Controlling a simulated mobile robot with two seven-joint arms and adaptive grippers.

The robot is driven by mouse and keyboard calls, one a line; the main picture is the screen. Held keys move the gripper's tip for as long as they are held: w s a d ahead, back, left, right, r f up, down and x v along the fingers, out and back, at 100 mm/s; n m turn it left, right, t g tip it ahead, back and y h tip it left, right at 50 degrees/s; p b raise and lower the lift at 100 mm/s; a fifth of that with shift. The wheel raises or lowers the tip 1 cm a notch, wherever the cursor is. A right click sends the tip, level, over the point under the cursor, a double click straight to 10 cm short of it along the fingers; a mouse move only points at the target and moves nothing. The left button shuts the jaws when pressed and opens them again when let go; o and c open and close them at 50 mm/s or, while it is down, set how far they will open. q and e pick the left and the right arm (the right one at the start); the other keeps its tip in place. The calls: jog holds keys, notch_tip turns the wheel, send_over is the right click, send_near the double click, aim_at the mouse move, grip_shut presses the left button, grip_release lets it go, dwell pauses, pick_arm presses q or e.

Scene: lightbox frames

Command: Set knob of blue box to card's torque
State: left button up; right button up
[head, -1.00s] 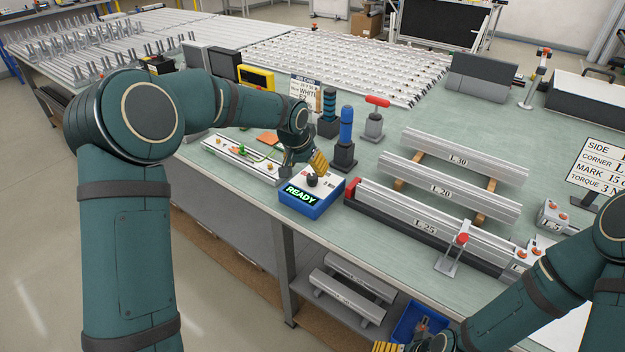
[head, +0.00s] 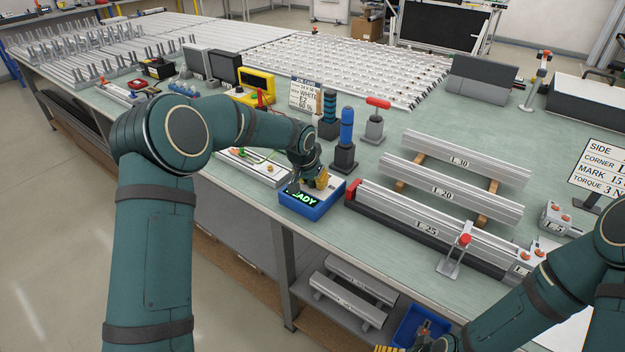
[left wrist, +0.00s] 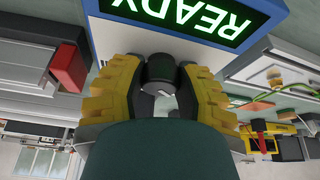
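The blue box (head: 312,207) stands at the table's front edge, its green display reading READY, partly covered by my gripper in the head view. Its dark knob (left wrist: 160,68) shows in the left wrist view, with the upside-down display (left wrist: 190,14) beyond it. My left gripper (head: 318,183) is over the box. Its yellow fingers stand on both sides of the knob, seemingly with small gaps. The card (head: 600,165) at the right edge reads SIDE, CORNER, MARK 15 and TORQUE 3 N, cut off by the frame. My right gripper (head: 400,347) is mostly cut off at the bottom.
A board with green wiring (head: 250,165) is to the left. A blue bin (head: 420,325) sits below.

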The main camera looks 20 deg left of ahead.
pick_arm(q)
grip_shut()
jog(key=shift+r+m+h+p, duration=0.1)
jog(key=shift+m+h+p, duration=0.3)
jog(key=shift+m+p, duration=0.75)
jog(key=shift+m+g+h+p, duration=0.3)
jog(key=shift+m+p, duration=0.3)
jog(key=shift+m, duration=0.15)
jog(key=m+h+p, duration=0.1)
jog(key=m, duration=0.1)
jog(key=shift+m, duration=0.3)
jog(key=shift+m+g+h+p, duration=0.35)
jog(key=shift+m+g, duration=0.45)
jog(key=shift+m, duration=1.2)
jog(key=shift+f, duration=0.2)
